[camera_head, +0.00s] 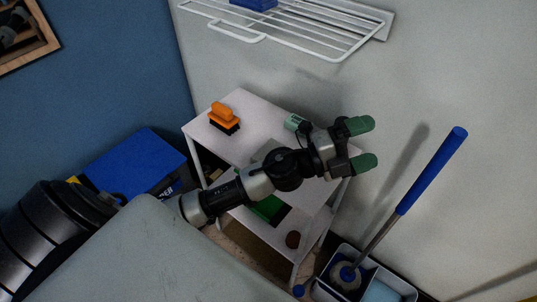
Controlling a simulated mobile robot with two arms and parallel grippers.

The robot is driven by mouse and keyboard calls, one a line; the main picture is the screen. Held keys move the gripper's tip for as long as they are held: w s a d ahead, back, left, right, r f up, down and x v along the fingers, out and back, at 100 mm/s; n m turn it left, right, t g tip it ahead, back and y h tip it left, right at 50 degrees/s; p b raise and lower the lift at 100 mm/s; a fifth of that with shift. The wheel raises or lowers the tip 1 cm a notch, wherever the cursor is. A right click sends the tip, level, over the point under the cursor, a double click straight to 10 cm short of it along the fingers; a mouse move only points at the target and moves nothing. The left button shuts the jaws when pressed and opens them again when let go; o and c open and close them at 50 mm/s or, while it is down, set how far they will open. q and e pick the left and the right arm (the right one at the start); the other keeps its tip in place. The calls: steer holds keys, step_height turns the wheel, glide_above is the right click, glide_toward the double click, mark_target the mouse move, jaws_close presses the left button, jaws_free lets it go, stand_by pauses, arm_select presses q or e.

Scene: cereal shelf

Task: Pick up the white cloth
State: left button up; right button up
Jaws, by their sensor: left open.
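My left gripper (362,144) is open and empty, with its two green fingertips apart. It is above the right edge of a small white side table (254,108), and its arm crosses in front of the table. A flat greyish patch (268,150) shows on the tabletop just behind my arm; my arm hides part of it, and I cannot tell if it is the white cloth. No other clear white cloth shows. My right gripper is not in view.
An orange brush (225,117) stands on the table's back left. A white wire rack (300,28) hangs on the wall above. A blue box (140,160) is at left. A blue-handled mop (432,171) stands in a bucket (408,286) at lower right. A green item (268,207) lies on the lower shelf.

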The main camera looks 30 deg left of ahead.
arm_select(q)
step_height(320, 180, down, 3)
steer(key=d+m+g+h, duration=0.1)
steer(key=d+m+g, duration=0.1)
steer(key=m+g, duration=0.65)
steer(key=m+g+y, duration=0.3)
steer(key=g+y, duration=0.3)
steer(key=y, duration=1)
glide_above(270, 150)
step_height(270, 150, down, 7)
steer(key=f, duration=0.5)
steer(key=shift+w+d+p, duration=0.2)
steer(key=shift+w+p, duration=0.05)
steer(key=shift+p, duration=0.1)
steer(key=shift+s+f, duration=0.1)
steer(key=shift+f, duration=0.5)
steer(key=f, duration=0.1)
steer(key=f+p, duration=0.1)
steer(key=f, duration=0.1)
steer(key=shift+s+a+f, duration=0.15)
steer(key=shift+a+f, duration=0.1)
steer(key=shift+f, duration=0.4)
